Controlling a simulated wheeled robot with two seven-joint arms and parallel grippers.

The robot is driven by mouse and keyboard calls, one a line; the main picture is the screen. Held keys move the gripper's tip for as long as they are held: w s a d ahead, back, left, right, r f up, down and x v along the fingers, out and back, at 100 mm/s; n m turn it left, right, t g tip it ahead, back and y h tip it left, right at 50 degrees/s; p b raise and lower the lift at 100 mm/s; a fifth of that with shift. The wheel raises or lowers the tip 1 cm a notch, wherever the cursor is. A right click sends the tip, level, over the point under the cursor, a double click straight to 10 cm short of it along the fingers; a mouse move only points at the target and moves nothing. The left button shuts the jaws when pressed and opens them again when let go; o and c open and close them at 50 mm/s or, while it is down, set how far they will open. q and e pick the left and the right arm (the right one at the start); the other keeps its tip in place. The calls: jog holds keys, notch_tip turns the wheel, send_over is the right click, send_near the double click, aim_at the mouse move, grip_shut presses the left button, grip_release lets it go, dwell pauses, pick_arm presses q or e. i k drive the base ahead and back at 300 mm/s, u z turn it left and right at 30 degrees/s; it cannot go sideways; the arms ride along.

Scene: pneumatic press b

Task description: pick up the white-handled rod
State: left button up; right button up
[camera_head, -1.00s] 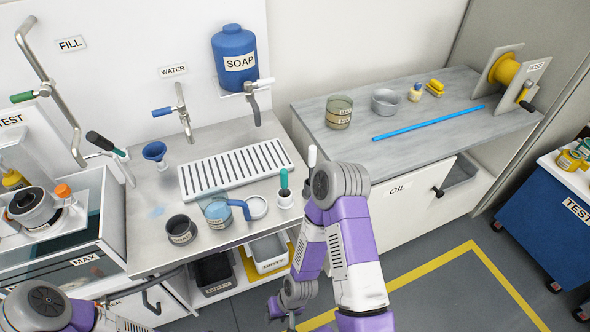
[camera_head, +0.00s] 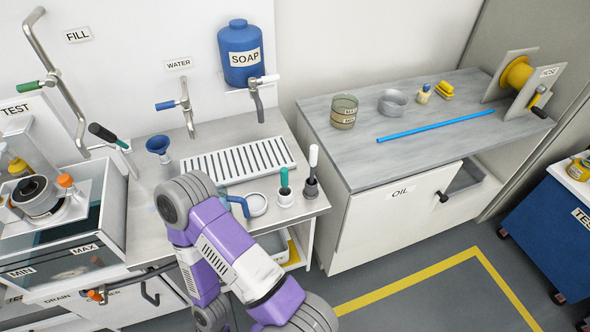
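The white-handled rod (camera_head: 313,157) stands upright in a small dark holder (camera_head: 311,189) at the right front corner of the sink counter. Its white handle points up and nothing touches it. Beside it on the left, a green-handled rod (camera_head: 284,178) stands in a white holder. One of my purple and white arms rises from the bottom of the picture to the left of the rods, with its elbow over the counter. Neither gripper shows; both are outside the picture or hidden.
My arm partly covers a blue-handled cup (camera_head: 238,205) near a round white dish (camera_head: 257,204). A blue funnel (camera_head: 159,148) and a slatted drain (camera_head: 238,160) are on the counter. The oil cabinet (camera_head: 392,222) stands close to the right of the rods.

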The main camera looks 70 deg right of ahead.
aim_at(313, 149)
jog(key=k, duration=0.95)
jog(key=z, duration=1.1)
jog(key=i, duration=0.4)
jog(key=z, duration=0.05)
